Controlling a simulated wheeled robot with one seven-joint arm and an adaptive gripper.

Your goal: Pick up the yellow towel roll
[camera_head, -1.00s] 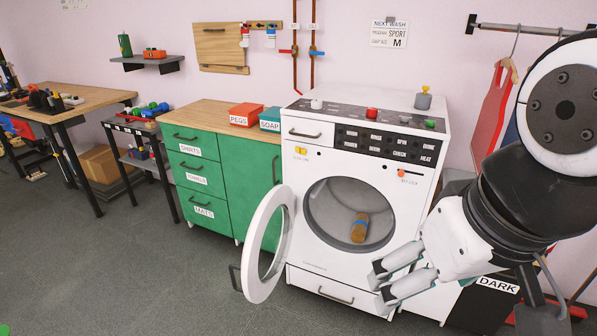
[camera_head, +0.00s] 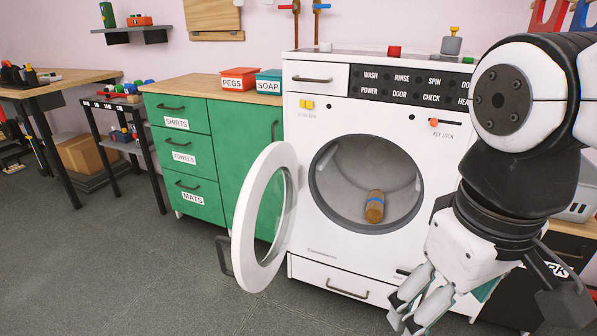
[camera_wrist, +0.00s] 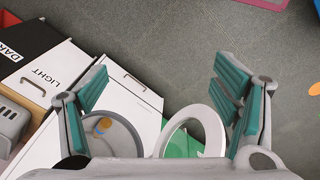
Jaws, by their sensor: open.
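The yellow towel roll (camera_head: 375,206) looks yellow-brown with a blue band. It lies inside the drum of the white washing machine (camera_head: 350,115), low in the round opening. The machine's round door (camera_head: 247,225) is swung open to the left. My gripper (camera_head: 405,312) is low in front of the machine, right of and below the opening, apart from the roll. In the wrist view my gripper (camera_wrist: 162,85) has its teal-padded fingers wide apart with nothing between them.
A green drawer cabinet (camera_head: 185,160) with red and blue boxes stands left of the machine. The open door ring juts out in front. Dark and light bins (camera_wrist: 30,60) are beside the machine. The grey floor (camera_head: 110,270) in front is clear.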

